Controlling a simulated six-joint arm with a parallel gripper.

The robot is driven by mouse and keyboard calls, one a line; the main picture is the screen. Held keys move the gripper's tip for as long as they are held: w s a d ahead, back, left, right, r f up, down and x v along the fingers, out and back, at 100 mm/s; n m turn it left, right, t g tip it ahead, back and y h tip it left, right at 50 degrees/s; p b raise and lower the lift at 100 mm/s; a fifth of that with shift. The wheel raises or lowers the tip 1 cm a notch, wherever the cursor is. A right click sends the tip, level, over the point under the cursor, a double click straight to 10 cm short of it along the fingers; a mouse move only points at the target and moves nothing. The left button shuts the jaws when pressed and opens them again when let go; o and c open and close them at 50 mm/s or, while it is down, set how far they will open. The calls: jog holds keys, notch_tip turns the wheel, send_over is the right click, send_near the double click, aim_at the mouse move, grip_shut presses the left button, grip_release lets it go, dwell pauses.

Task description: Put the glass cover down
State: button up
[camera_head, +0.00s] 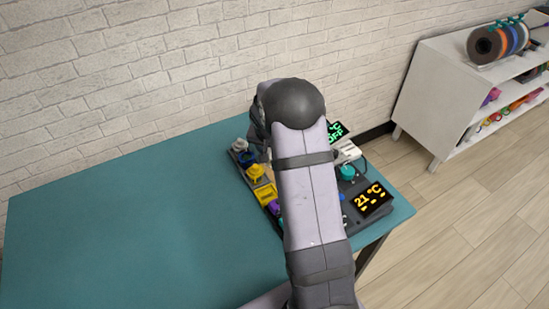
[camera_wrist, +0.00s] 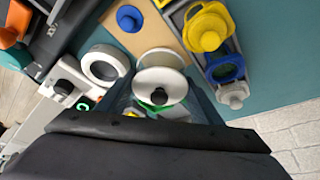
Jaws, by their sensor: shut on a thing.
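In the wrist view my gripper (camera_wrist: 160,100) is shut on the glass cover, with its dark round knob (camera_wrist: 159,97) between the fingers. The clear body of the glass cover is hard to make out; pale round shapes and a bit of green show around and through it. Whether it touches the surface below cannot be told. In the head view my arm hides the gripper's fingertips and the cover.
A white ring (camera_wrist: 104,66) and a blue knob (camera_wrist: 130,18) lie close to the gripper. A yellow fitting (camera_wrist: 207,28) stands on the dark board's edge. An orange 21 °C display (camera_head: 374,199) is at the board's right. The teal table (camera_head: 120,220) is clear on the left.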

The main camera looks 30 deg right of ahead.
jog(key=shift+f, duration=1.5)
jog(key=shift+f, duration=0.2)
jog(key=o, duration=0.8)
jog(key=shift+r, duration=0.2)
